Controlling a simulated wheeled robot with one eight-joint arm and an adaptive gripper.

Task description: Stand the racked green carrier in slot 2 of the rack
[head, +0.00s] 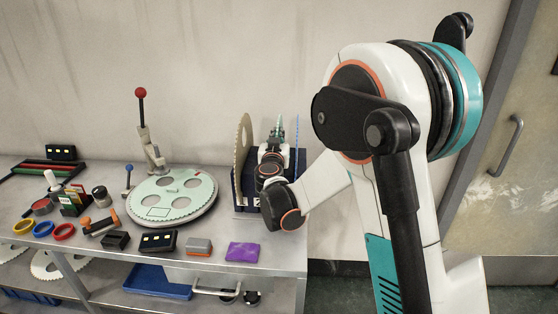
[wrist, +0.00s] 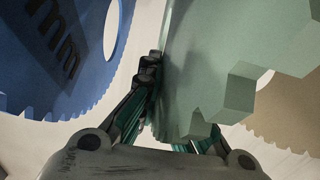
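The green carrier (wrist: 205,65) is a thin pale-green toothed disc, standing upright and large in the wrist view. In the head view only a thin green edge (head: 279,125) shows above my gripper (head: 272,150). In the wrist view my gripper (wrist: 165,80) straddles the disc. The left finger lies against its face; the right fingertip is hidden behind it. The dark blue rack (head: 301,165) stands at the bench's right end, largely hidden by my arm.
A blue carrier (wrist: 60,60) stands left of the green one in the wrist view, a tan carrier (wrist: 275,110) right; both are close. A round lapping plate (head: 172,197) with a lever (head: 147,135) lies left of the rack. Small boxes and a purple pouch (head: 243,252) line the front.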

